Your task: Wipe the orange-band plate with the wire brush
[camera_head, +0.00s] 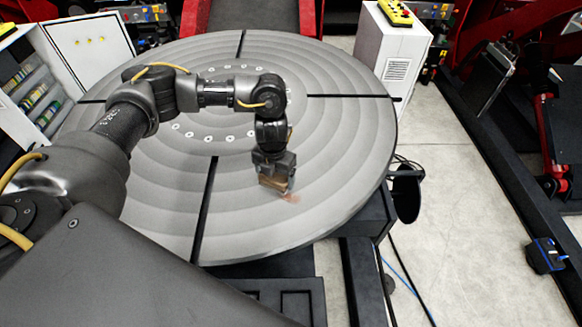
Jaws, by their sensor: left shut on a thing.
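My left gripper (275,176) points down over the near right part of the round grey turntable (330,175). It is shut on a small brown, wood-coloured thing, which appears to be the wire brush (281,185). The gripper hides most of it. A faint orange-brown patch (289,198) shows just below the fingertips, at the table surface. It is too small and blurred to tell whether it is the orange-band plate or part of the brush. I cannot tell whether the brush touches it. My right gripper is not in view.
The turntable has dark radial slots and a ring of bolts (230,138). White cabinets stand at the left (90,50) and the back right (392,60). A yellow control box (396,12) sits on the right one. Pale floor (440,190) is open at the right.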

